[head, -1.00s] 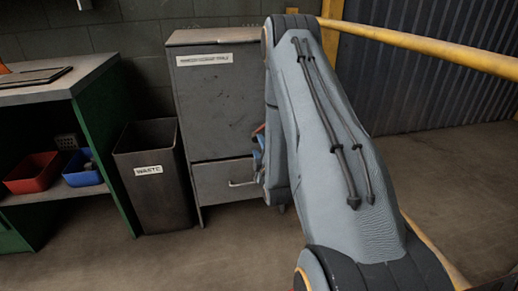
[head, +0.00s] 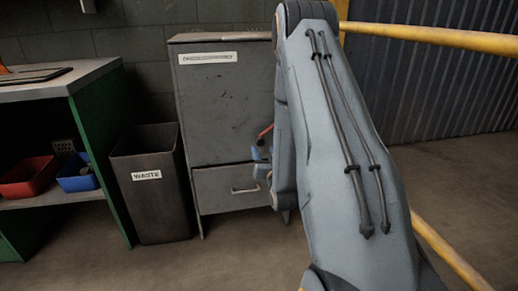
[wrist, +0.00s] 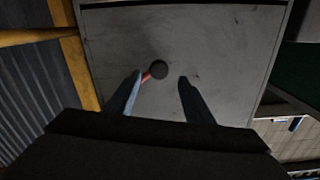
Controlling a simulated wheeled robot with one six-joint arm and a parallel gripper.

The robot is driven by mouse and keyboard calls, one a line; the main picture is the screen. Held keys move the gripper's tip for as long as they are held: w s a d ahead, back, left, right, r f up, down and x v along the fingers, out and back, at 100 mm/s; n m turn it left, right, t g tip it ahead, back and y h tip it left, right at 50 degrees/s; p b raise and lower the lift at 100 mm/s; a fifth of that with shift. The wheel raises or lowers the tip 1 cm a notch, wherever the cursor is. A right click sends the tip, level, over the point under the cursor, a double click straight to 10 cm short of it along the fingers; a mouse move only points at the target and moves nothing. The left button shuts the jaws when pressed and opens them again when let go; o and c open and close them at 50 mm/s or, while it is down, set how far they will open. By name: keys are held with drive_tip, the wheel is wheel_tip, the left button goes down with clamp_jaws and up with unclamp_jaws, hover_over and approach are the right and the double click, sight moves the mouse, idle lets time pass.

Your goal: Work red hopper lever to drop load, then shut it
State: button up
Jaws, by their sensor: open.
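The hopper is a tall grey metal cabinet (head: 222,110) with a white label near its top. The red lever (head: 264,132) shows as a short bar at its right side, partly behind my arm. In the wrist view the red lever (wrist: 147,76) is a small piece beside a dark round knob or hub (wrist: 158,69), against the grey panel. My gripper (wrist: 158,88) is open, with one finger on each side of the round part. The left finger covers part of the red piece; I cannot tell whether they touch. In the head view my gripper (head: 259,162) is mostly hidden by my arm.
A drawer (head: 215,188) with a bar handle is low on the cabinet. A waste bin (head: 152,200) stands to its left. A green bench (head: 105,130) holds a red bin (head: 28,178) and a blue bin (head: 78,175). Yellow rails (head: 430,36) run at right.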

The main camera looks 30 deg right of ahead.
sight(260, 144)
drive_tip(key=w+m, duration=0.1)
drive_tip(key=w, duration=0.1)
drive_tip(key=w+d+m+b, duration=0.1)
drive_tip(key=w, duration=0.2)
drive_tip(key=w+d+b, duration=0.1)
drive_tip(key=w, duration=0.1)
drive_tip(key=shift+w+d+f+m, duration=0.1)
drive_tip(key=shift+w+d+m, duration=0.15)
drive_tip(key=shift+m, duration=0.15)
drive_tip(key=shift+c, duration=0.5)
clamp_jaws()
